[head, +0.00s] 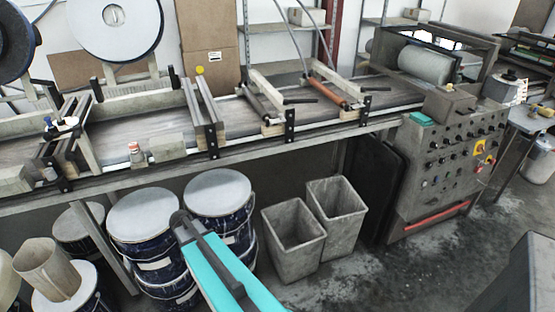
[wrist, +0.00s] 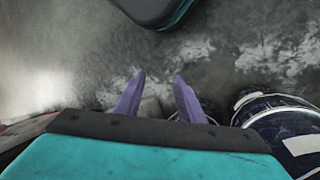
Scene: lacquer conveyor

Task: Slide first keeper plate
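In the head view, a long conveyor (head: 120,130) runs across the picture. Several upright black slotted plates stand along its front rail, including one at the middle left (head: 213,141), one at the middle (head: 290,127) and one at the right (head: 366,108). I cannot tell which of these, if any, is the first keeper plate. My gripper (wrist: 159,77) shows in the wrist view with two purple fingers apart and nothing between them. It is over the floor side, near the drums, away from the conveyor plates. The head view does not clearly show the fingers.
Lidded blue drums (head: 143,215) stand under the conveyor's left part; a drum (wrist: 285,130) also shows at the wrist view's right. Two grey bins (head: 294,240) stand right of the drums. A control cabinet (head: 450,150) stands at the conveyor's right end. Open floor lies in front.

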